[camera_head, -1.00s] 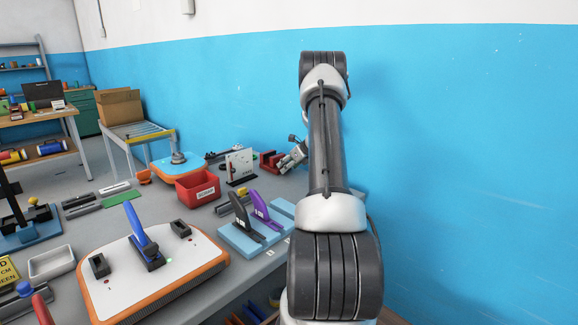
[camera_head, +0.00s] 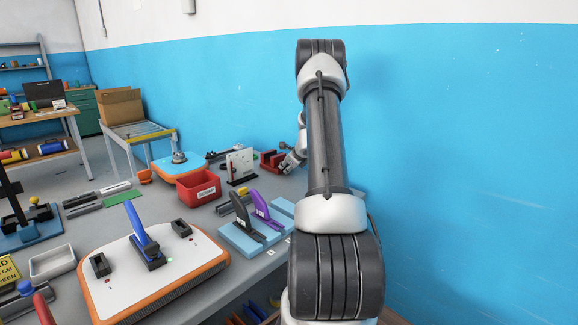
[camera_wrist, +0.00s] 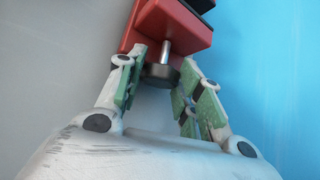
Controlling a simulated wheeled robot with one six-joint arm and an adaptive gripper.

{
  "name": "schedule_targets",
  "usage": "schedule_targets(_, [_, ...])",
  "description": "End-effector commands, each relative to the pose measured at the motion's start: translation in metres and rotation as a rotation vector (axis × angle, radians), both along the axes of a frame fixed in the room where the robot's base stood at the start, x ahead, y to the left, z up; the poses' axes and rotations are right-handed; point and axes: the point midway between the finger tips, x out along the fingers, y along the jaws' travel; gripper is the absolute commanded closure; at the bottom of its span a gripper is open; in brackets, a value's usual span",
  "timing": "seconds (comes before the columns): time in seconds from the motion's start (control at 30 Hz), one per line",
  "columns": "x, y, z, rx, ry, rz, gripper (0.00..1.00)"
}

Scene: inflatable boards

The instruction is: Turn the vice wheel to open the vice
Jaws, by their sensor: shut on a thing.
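The red vice (camera_head: 270,160) stands at the far right of the bench, partly hidden by my arm. In the wrist view its red body (camera_wrist: 173,27) is at the top, with a silver shaft running to a dark round vice wheel (camera_wrist: 160,74). My gripper (camera_wrist: 158,80) has its green-padded fingers on either side of the wheel and is shut on it. In the head view my gripper (camera_head: 287,163) is small, just to the right of the vice.
A white upright panel (camera_head: 241,164) and a red bin (camera_head: 198,187) stand left of the vice. Black and purple clamp-like tools (camera_head: 262,212) on light blue boards are nearer. The blue wall (camera_head: 460,150) is close on the right.

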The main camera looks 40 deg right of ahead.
Motion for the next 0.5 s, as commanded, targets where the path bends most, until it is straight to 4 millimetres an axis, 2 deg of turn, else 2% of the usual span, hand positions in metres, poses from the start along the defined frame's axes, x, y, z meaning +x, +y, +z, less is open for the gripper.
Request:
schedule_targets(0.3, [-0.0006,-0.0002,-0.0004,-0.006,0.002,0.001,0.88])
schedule_targets(0.33, [-0.0006,-0.0002,-0.0005,-0.005,0.002,0.000,0.61])
schedule_targets(0.43, [-0.0006,-0.0002,-0.0005,-0.005,0.002,0.000,0.43])
schedule_targets(0.5, [-0.0006,-0.0002,-0.0005,-0.005,0.002,0.000,0.42])
